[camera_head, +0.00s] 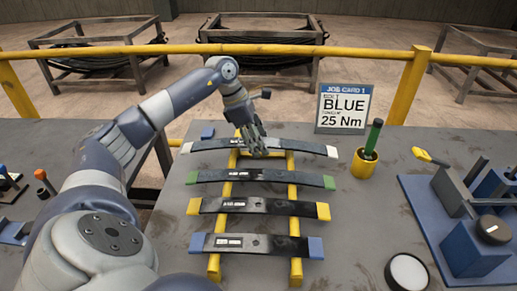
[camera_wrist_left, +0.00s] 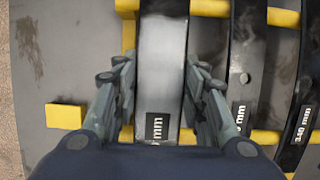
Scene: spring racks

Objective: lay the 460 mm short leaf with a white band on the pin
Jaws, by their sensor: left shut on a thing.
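The leaf with white ends (camera_head: 210,144) is the farthest in a row of dark leaves lying across a yellow rack (camera_head: 214,266). My left gripper (camera_head: 257,148) is down over its middle. In the left wrist view the fingers of this gripper (camera_wrist_left: 163,95) are on both sides of this leaf (camera_wrist_left: 163,60), shut on it. Its label ends in "mm", but the number is partly cut off. The leaf appears still at the rack. I cannot make out a pin for certain. My right gripper is not in view.
Nearer on the rack lie a green-ended leaf (camera_head: 265,178), a yellow-ended leaf (camera_head: 265,208) and a blue-ended leaf (camera_head: 265,243). A job card (camera_head: 343,108), a yellow cup (camera_head: 363,165) and a blue fixture plate (camera_head: 425,205) stand to the right.

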